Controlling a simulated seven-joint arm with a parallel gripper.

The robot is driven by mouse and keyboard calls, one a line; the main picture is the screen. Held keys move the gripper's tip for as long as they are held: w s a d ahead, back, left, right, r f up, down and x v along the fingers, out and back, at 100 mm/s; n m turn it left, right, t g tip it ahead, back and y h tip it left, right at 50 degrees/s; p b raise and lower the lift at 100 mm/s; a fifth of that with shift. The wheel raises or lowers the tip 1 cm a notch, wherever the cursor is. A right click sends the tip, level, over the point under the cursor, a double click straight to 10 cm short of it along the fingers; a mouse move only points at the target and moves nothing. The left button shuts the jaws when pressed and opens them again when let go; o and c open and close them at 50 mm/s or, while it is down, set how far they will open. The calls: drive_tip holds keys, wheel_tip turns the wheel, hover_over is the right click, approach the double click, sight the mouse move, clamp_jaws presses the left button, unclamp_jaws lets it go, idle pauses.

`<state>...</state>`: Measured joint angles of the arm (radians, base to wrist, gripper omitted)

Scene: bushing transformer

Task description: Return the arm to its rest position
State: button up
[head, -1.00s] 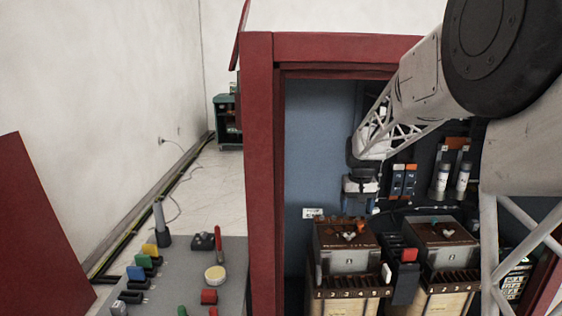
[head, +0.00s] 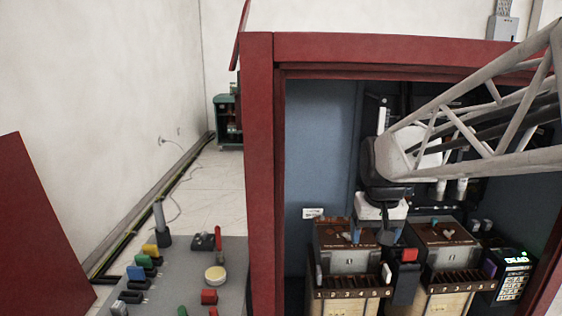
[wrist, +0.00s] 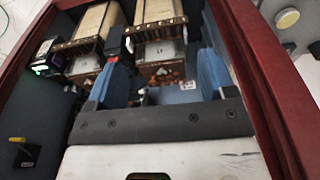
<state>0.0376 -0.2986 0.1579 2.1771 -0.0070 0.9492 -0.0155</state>
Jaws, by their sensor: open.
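My arm enters the head view from the right. Its white lattice link (head: 480,120) crosses the cabinet opening and ends at a dark wrist joint (head: 385,165). My gripper (head: 378,233) hangs below it, in front of the left transformer's top; its fingertips are hard to make out there. In the wrist view my gripper (wrist: 160,80) shows two blue fingers spread wide apart with nothing held between them. The left transformer (head: 348,262) and right transformer (head: 447,260) stand side by side in the cabinet. I cannot tell whether the fingers touch anything.
The red cabinet frame (head: 259,180) bounds the opening on the left and above; it runs close along the right of the wrist view (wrist: 255,75). A lit meter (head: 514,275) stands right of the transformers. A grey bench (head: 180,290) with small coloured parts lies outside, left.

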drive_tip(key=s+f, duration=0.2)
drive_tip(key=s, duration=0.8)
drive_tip(key=s+a+f, duration=0.1)
drive_tip(key=s, duration=1)
drive_tip(key=shift+s+a+f+t, duration=0.15)
drive_tip(key=shift+a+f+t, duration=0.15)
drive_tip(key=shift+f+t, duration=0.1)
